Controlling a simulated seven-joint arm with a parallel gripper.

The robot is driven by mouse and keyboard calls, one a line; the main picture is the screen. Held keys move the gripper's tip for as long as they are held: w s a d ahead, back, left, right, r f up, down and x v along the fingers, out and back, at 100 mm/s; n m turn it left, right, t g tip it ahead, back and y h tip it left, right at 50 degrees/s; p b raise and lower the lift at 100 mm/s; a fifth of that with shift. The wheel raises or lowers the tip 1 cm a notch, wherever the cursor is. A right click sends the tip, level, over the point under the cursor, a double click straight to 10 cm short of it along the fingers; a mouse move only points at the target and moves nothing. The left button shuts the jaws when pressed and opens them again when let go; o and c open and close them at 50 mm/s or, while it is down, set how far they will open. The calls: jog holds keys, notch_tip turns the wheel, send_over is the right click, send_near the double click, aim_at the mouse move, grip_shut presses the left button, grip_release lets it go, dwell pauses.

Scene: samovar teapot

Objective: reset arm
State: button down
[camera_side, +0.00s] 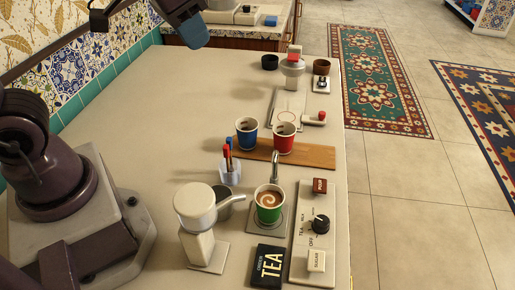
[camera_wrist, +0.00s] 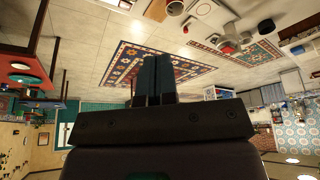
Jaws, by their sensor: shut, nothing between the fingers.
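My gripper (camera_side: 195,38) is high at the top of the side view, above the far left of the counter, touching nothing there. Its blue fingers are together and empty in the wrist view (camera_wrist: 155,80). A green cup (camera_side: 269,204) with a swirled drink stands upright at the spout of the tea machine (camera_side: 314,232). A blue cup (camera_side: 246,134) and a red cup (camera_side: 284,137) stand on a wooden board (camera_side: 318,156). A white grinder-like device (camera_side: 198,225) with a side handle stands left of the green cup.
A black tea box (camera_side: 269,264) lies at the front. A holder with coloured sticks (camera_side: 230,170) stands mid-counter. A second machine (camera_side: 292,72) with dark bowls stands farther back. A tiled wall (camera_side: 85,75) borders the left. The counter's (camera_side: 180,115) middle left is clear.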

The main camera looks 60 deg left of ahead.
jog(key=s+a+t, duration=0.1)
jog(key=s+a, duration=0.1)
jog(key=s, duration=0.5)
jog(key=shift+s+n, duration=0.3)
